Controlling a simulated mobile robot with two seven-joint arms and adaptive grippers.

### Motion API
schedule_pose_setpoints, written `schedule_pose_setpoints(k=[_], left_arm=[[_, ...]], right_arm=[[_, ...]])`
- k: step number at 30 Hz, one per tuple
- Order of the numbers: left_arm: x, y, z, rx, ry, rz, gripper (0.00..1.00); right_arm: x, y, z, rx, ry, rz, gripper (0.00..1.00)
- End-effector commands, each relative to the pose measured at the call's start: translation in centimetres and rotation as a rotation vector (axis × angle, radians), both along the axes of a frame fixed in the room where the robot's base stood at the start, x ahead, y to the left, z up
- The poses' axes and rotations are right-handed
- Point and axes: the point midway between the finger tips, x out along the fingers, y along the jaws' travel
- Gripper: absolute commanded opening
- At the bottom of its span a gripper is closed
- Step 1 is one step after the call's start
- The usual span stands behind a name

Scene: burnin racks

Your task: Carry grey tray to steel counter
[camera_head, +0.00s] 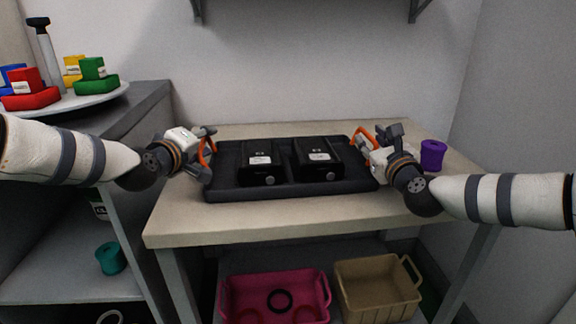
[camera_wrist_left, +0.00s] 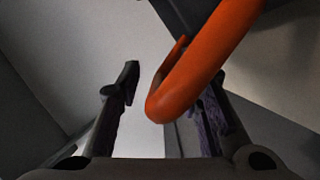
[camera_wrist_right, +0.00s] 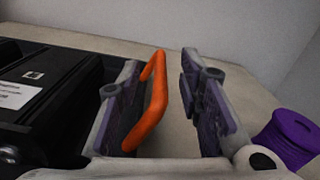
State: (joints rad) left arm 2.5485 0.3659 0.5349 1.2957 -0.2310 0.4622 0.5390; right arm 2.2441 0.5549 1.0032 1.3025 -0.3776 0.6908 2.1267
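The dark grey tray (camera_head: 283,191) lies on a beige-topped table and holds two black boxes with labels, a left box (camera_head: 259,161) and a right box (camera_head: 318,158). It has an orange handle at each end. My left gripper (camera_head: 209,152) is at the left handle (camera_wrist_left: 205,60); in the left wrist view its fingers are apart, with the handle passing between or in front of them. My right gripper (camera_head: 372,147) is open, and the right handle (camera_wrist_right: 152,103) stands between its fingers, close to the left finger. No steel counter can be clearly identified.
A purple spool (camera_head: 432,155) stands on the table (camera_head: 240,222) right of my right gripper. A pink bin (camera_head: 275,294) and a tan bin (camera_head: 377,288) sit below. At left, a grey shelf unit (camera_head: 150,100) carries a round white stand (camera_head: 75,103) with coloured blocks.

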Motion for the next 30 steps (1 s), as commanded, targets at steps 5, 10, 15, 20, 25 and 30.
schedule_pose_setpoints(k=[5,10,15,20,25,30], left_arm=[[0.2,-0.1,-0.1,0.000,0.000,0.000,0.33],[0.2,0.0,-0.1,0.000,0.000,0.000,0.24],[0.2,0.0,0.0,0.000,0.000,0.000,0.00],[0.2,0.0,0.0,0.000,-0.001,0.001,0.00],[0.3,0.0,0.4,0.000,-0.008,0.002,0.00],[0.2,0.0,2.5,0.000,-0.022,0.002,0.00]], right_arm=[[0.2,0.1,0.0,0.001,0.000,0.001,0.33],[0.2,0.0,0.0,0.001,0.000,0.000,0.24],[0.2,0.0,0.0,0.001,0.000,0.000,0.00],[0.2,0.0,0.0,0.001,0.000,0.000,0.00],[0.3,0.0,0.5,0.002,-0.006,-0.002,0.00],[0.2,-0.1,2.5,0.002,-0.021,-0.003,0.00]])
